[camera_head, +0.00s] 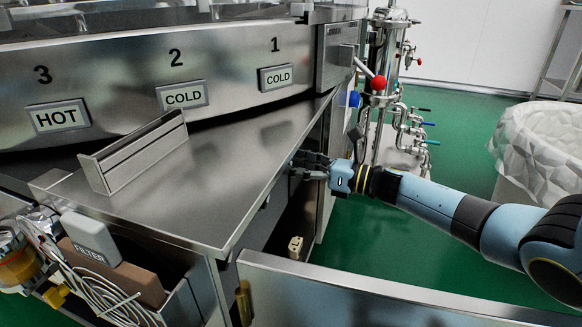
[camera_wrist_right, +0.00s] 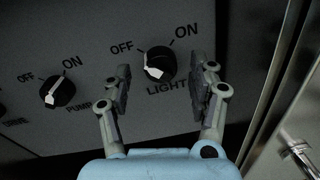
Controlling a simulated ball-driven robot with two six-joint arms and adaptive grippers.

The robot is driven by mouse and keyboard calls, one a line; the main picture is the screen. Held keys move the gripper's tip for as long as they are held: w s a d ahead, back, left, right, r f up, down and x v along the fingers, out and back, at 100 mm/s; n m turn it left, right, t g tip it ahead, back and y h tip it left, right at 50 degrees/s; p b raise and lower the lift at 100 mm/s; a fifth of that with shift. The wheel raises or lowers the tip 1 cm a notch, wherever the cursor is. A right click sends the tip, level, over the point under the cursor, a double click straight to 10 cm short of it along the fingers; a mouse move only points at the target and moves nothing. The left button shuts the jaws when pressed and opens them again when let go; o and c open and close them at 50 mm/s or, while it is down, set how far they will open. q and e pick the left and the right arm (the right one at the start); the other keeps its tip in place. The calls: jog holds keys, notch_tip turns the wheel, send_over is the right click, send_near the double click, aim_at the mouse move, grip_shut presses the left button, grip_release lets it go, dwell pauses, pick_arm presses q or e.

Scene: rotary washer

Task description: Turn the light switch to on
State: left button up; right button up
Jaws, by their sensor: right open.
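The light switch (camera_wrist_right: 160,64) is a round black knob on a grey panel, in the right wrist view. Its labels read OFF at upper left, ON at upper right and LIGHT below. The white part of the knob shows on its lower left side. My right gripper (camera_wrist_right: 167,67) is open, one finger on each side of the knob; I cannot tell whether either finger touches it. In the head view my right gripper (camera_head: 307,166) reaches under the right edge of the steel top, which hides the switch. My left gripper is not in view.
A pump knob (camera_wrist_right: 58,91) sits left of the light switch. A steel door edge (camera_wrist_right: 278,75) stands at the right. In the head view, the steel counter (camera_head: 215,175) overhangs the panel, a steel panel (camera_head: 370,295) lies in front, and pipes (camera_head: 385,90) stand behind.

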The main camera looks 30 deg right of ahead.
jog(key=shift+x, duration=0.8)
jog(key=shift+s, duration=0.1)
jog(key=c, duration=1.2)
jog(key=shift+o, duration=0.2)
